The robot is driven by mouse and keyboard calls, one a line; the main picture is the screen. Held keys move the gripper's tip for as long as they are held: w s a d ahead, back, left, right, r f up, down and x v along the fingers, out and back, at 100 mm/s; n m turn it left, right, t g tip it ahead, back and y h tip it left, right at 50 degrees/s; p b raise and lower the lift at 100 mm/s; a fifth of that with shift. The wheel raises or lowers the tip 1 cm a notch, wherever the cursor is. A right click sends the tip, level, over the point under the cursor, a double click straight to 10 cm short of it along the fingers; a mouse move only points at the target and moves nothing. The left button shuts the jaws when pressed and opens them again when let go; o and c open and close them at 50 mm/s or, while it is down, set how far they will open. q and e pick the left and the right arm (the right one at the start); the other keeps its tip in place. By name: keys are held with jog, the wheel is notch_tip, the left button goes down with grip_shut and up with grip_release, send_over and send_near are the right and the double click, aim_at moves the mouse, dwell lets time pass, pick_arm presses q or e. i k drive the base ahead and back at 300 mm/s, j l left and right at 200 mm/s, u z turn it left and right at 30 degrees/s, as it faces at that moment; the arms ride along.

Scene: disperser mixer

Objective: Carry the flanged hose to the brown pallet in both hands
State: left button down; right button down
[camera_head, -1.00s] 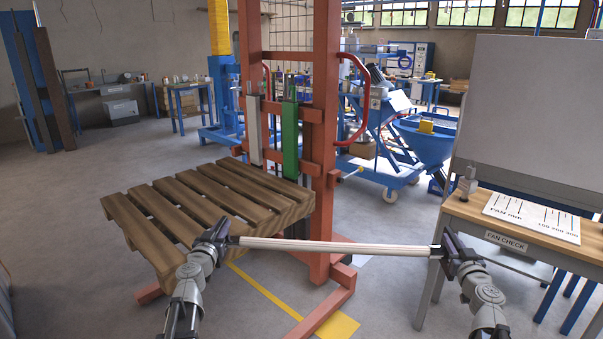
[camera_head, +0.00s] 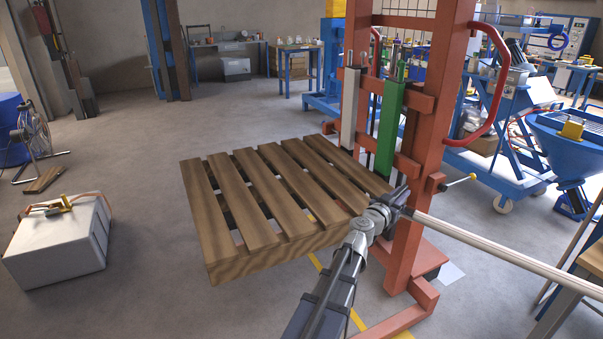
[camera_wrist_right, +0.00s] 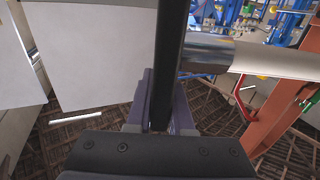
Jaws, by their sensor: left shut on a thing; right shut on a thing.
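The flanged hose (camera_head: 490,244) is a long pale tube that runs from my left gripper (camera_head: 398,200) to the right edge of the head view. My left gripper is shut on its left end, in front of the red stacker's post. In the right wrist view my right gripper (camera_wrist_right: 160,110) is shut on the dark flange at the hose's other end; the pale hose (camera_wrist_right: 275,60) leads off to the right. My right gripper is outside the head view. The brown pallet (camera_head: 265,192) is empty and sits raised on the stacker, left of and beyond my left gripper.
The red stacker (camera_head: 425,120) stands right at the pallet's edge, with a red curved handle. A white box (camera_head: 55,250) stands on the floor at left, near a fan (camera_head: 35,135). A wooden table (camera_head: 590,270) is at the right edge.

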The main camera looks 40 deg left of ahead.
aim_at(292, 191)
jog(key=i+u, duration=0.5)
jog(key=u, duration=0.15)
jog(key=i+u, duration=0.15)
jog(key=u, duration=0.3)
jog(key=i+u, duration=0.2)
jog(key=u, duration=0.25)
jog(key=i+u, duration=0.25)
